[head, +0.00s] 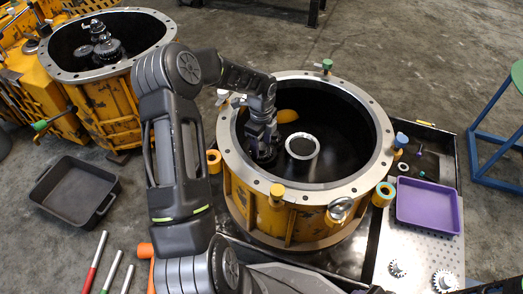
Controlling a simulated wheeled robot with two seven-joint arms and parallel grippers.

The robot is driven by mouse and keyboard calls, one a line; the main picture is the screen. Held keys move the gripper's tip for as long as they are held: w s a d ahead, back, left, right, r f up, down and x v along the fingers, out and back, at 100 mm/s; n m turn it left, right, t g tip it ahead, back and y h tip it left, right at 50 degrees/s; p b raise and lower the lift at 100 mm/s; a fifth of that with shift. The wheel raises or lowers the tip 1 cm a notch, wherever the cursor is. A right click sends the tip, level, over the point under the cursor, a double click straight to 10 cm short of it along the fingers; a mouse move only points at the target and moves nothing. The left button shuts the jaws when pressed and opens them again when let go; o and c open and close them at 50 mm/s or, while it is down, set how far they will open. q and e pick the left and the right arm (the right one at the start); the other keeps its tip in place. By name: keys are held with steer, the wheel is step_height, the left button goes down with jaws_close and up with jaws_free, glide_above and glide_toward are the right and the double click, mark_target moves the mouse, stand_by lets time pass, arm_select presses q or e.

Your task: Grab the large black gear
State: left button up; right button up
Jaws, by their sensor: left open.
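My left gripper (263,143) points down inside the round yellow housing (300,187) in the middle of the head view. It is open, and its fingertips are at a small dark round part near the housing's left inner wall. I cannot tell whether they touch it, or whether that part is a gear, because the gripper covers much of it. Black gears (101,47) stand stacked inside a second yellow housing (95,75) at the upper left, away from my gripper.
A pale ring (302,146) and an orange part (287,115) lie inside the middle housing. A purple tray (428,207) and small gears (444,280) are at the right. A black tray (75,188) is on the left floor.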

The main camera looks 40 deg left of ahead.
arm_select(q)
steer(key=shift+c, duration=0.5)
jaws_close()
stand_by(0.8)
